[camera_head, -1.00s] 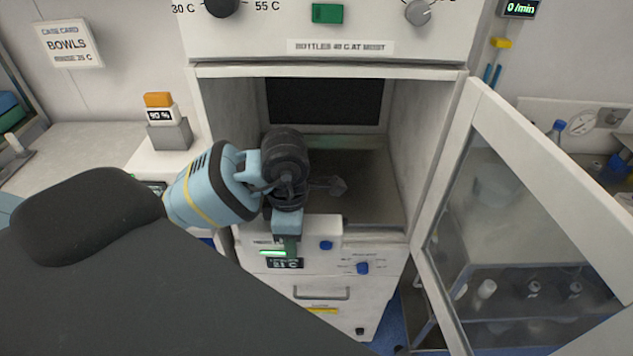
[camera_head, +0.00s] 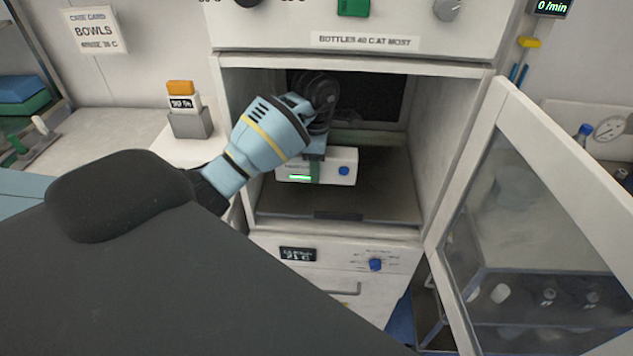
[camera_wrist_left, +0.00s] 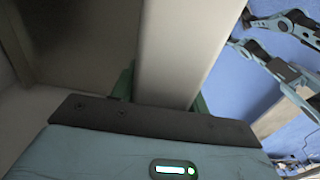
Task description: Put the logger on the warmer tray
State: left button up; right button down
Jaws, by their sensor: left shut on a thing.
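The logger (camera_head: 343,160) is a white box with a blue knob on its front. My left gripper (camera_head: 316,170) is shut on it, with green fingers on either side. The logger is inside the open warmer, over the dark warmer tray (camera_head: 385,203). I cannot tell whether its underside touches the tray. In the left wrist view, the pale logger (camera_wrist_left: 185,45) sits between the green fingers (camera_wrist_left: 160,93). My wrist hides part of the warmer's back left.
The warmer's glass door (camera_head: 545,220) stands open at the right. The side walls and upper panel (camera_head: 350,40) frame the opening. The tray is bare right of and in front of the logger. A grey block with an orange-topped display (camera_head: 188,110) stands outside at left.

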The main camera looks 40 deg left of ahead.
pick_arm(q)
jog(key=shift+w+a+f, duration=0.15)
jog(key=shift+w+f, duration=0.05)
jog(key=shift+f, duration=0.65)
jog(key=shift+w+a+f, duration=0.1)
jog(key=shift+w+f, duration=0.05)
jog(key=shift+f, duration=0.7)
jog(key=shift+d+f, duration=0.1)
jog(key=shift+f, duration=1.4)
jog(key=shift+w+a+f, duration=0.2)
jog(key=shift+f, duration=0.25)
jog(key=shift+f, duration=0.1)
jog(key=shift+f, duration=0.15)
jog(key=o, duration=1.1)
jog(key=shift+c, duration=0.2)
